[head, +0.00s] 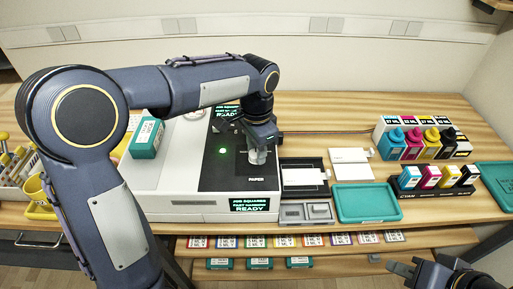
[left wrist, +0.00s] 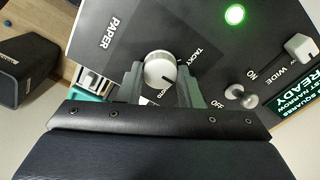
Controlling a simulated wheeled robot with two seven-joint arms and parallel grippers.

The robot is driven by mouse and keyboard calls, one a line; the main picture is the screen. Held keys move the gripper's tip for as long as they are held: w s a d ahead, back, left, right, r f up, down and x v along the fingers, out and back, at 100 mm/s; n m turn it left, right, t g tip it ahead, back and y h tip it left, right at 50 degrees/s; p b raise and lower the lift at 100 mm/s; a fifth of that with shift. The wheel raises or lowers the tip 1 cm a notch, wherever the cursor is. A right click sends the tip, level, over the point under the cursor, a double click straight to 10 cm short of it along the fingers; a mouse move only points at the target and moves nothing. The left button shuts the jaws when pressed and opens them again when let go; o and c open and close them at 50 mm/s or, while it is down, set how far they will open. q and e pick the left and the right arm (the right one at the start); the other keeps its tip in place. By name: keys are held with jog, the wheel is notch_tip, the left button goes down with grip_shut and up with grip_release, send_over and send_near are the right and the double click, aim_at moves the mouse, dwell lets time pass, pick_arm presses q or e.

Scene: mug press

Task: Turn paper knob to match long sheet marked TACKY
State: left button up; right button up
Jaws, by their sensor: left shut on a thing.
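The paper knob (left wrist: 160,70) is a round pale knob on the dark press panel, with the word PAPER beside it. TACKY shows in white to its right and a partly hidden label below it. The knob has a dark mark, but I cannot tell surely which label it points at. My left gripper (left wrist: 160,82) is shut on the knob, one finger on each side. The knob also shows below that gripper in the head view (head: 257,156). My right gripper (head: 403,268) is open and empty at the lower right. No sheet legibly reads TACKY.
The press (head: 180,206) has a lit green lamp (head: 222,151) and a READY display (head: 250,204). A dark tray (head: 303,189), a teal tray (head: 366,202) and ink bottles (head: 432,178) stand to the right. Small cards (head: 314,240) line the shelf below.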

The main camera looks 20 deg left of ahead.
pick_arm(q)
jog(key=shift+r+n, duration=0.1)
jog(key=shift+n, duration=0.3)
jog(key=n+p, duration=0.1)
jog(key=n, duration=0.2)
jog(key=shift+n, duration=0.4)
jog(key=n+p, duration=0.1)
jog(key=n, duration=0.4)
jog(key=shift+p, duration=0.3)
jog(key=shift+w+n, duration=0.1)
jog(key=shift+n, duration=0.2)
jog(key=o, duration=1)
notch_tip(320, 180, up, 8)
jog(key=shift+f, duration=0.15)
